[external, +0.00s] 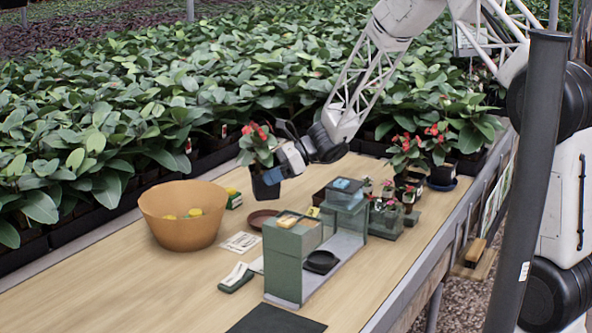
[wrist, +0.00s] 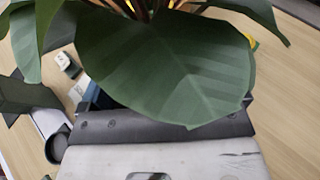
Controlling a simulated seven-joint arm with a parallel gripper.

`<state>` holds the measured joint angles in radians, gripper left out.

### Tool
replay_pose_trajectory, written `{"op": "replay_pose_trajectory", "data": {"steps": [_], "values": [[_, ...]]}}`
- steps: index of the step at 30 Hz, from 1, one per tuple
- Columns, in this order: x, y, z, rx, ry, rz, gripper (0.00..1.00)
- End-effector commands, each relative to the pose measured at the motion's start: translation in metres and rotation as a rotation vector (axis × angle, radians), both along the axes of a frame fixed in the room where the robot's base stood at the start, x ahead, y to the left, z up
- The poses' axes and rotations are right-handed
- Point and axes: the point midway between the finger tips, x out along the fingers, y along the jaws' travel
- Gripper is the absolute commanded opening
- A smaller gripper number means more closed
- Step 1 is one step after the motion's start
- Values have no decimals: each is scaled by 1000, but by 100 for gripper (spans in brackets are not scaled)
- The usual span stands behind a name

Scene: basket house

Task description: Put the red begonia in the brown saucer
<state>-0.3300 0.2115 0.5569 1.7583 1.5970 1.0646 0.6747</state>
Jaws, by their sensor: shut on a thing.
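A potted plant with red flowers, the red begonia (external: 258,146), is held above the table in the external view. My gripper (external: 281,168) is shut on its dark pot (external: 264,188), and the pot hangs slightly tilted. The brown saucer (external: 262,219) lies on the table below the pot, apart from it, and looks empty; its right side is partly hidden by the green box. In the wrist view a large begonia leaf (wrist: 160,65) fills the middle and hides the pot and fingertips. I cannot make out the saucer in the wrist view.
An orange basket (external: 183,220) with yellow things stands left of the saucer. A green box stand (external: 285,262) with a black dish (external: 321,262) is in front. The table's front left is clear.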

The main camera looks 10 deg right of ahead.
Motion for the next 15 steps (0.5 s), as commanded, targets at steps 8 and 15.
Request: {"op": "replay_pose_trajectory", "data": {"steps": [8,15], "values": [[0,0,-32,1,1,0,58],[0,0,-35,1,0,-1,58]]}}
